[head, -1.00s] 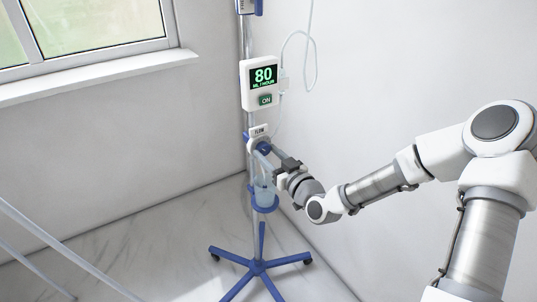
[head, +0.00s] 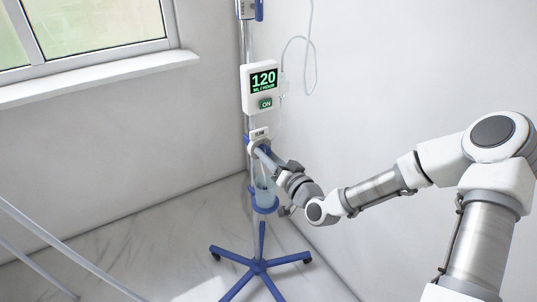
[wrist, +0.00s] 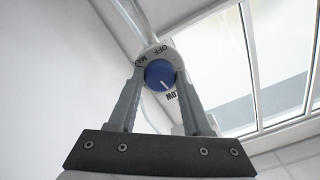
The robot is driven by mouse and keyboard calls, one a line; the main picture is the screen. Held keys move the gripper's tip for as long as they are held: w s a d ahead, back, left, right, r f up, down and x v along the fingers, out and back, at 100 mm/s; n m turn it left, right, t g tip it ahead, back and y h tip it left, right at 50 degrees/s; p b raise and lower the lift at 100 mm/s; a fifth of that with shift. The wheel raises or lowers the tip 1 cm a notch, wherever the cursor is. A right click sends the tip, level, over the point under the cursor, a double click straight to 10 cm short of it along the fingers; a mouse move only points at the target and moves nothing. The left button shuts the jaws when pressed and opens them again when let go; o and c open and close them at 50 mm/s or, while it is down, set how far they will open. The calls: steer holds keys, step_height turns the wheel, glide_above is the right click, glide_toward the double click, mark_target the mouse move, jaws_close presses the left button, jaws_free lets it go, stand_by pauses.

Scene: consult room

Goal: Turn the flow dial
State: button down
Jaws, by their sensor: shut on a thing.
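The flow dial (wrist: 159,76) is a round blue knob with a white pointer line, on a white plate marked OFF and MAX in the wrist view. My gripper (wrist: 160,84) has one finger on each side of the dial and is shut on it. In the head view my gripper (head: 262,152) covers most of the dial, below the white FLOW label (head: 259,133). The pump box (head: 262,88) above shows 120 ML/HOUR on its green screen, with a green ON button (head: 266,103) under it.
The pole stands on a blue star-shaped base (head: 259,266) on the marble floor. A blue-ringed holder (head: 264,208) with a clear container sits below the dial. A clear tube (head: 285,52) loops at the right. Walls are close behind; a window (head: 85,35) is at upper left.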

steer(key=shift+m+p, duration=0.4)
steer(key=shift+m, duration=1.3)
steer(key=shift+s+f, duration=0.1)
steer(key=shift+c, duration=1.7)
jaws_free()
steer(key=p+v, duration=0.6)
steer(key=v, duration=1.1)
